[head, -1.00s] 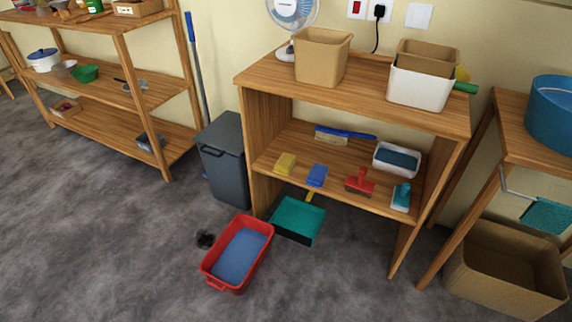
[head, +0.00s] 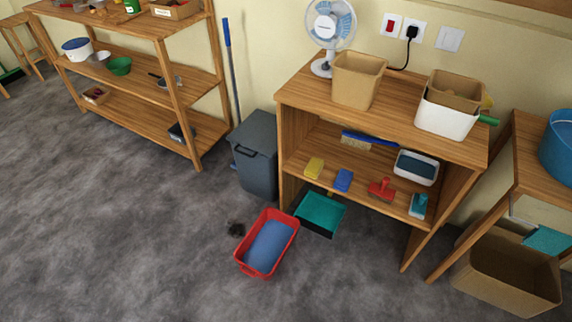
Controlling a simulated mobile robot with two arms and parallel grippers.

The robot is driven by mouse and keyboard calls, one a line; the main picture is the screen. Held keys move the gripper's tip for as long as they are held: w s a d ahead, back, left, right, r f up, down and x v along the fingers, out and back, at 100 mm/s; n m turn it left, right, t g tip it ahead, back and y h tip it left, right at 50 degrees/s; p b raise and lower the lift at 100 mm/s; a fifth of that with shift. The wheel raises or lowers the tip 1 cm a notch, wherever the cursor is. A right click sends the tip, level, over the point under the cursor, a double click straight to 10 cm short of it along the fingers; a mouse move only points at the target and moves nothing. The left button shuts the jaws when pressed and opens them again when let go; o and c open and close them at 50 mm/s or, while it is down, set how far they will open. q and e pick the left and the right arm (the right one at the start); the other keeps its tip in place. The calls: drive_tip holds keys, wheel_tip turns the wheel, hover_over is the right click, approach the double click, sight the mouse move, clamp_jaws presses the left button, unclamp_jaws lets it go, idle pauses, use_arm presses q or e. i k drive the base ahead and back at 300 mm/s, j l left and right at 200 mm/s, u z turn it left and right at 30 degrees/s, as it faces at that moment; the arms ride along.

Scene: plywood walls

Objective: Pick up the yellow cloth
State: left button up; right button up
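A small yellow block-like item (head: 314,168) lies on the middle shelf of the wooden shelf unit, left of a similar blue item (head: 343,180). I cannot tell whether it is a folded cloth or a sponge. Neither of my grippers is in view.
The shelf unit (head: 300,96) also holds a fan (head: 328,24), a cardboard-coloured bin (head: 357,82), brushes and a white tub (head: 416,168). On the floor before it are a red basin (head: 244,262) and a teal dustpan (head: 320,212).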

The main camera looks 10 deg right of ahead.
sight(315, 166)
drive_tip(key=i+j+u, duration=0.2)
drive_tip(key=j+u, duration=0.2)
drive_tip(key=i+j+u, duration=0.25)
drive_tip(key=j+u, duration=0.2)
drive_tip(key=i+j+u, duration=0.25)
drive_tip(key=u, duration=0.15)
drive_tip(key=i+j, duration=0.15)
drive_tip(key=i, duration=0.25)
drive_tip(key=i+j+z, duration=0.15)
drive_tip(key=i, duration=0.25)
drive_tip(key=i+l+z, duration=0.15)
drive_tip(key=i+z, duration=0.15)
drive_tip(key=z, duration=0.2)
drive_tip(key=i+z, duration=0.25)
drive_tip(key=z, duration=0.25)
drive_tip(key=i+j+z, duration=0.1)
drive_tip(key=i+z, duration=0.2)
drive_tip(key=z, duration=0.15)
drive_tip(key=i+j+z, duration=0.2)
drive_tip(key=z, duration=0.3)
drive_tip(key=i, duration=0.05)
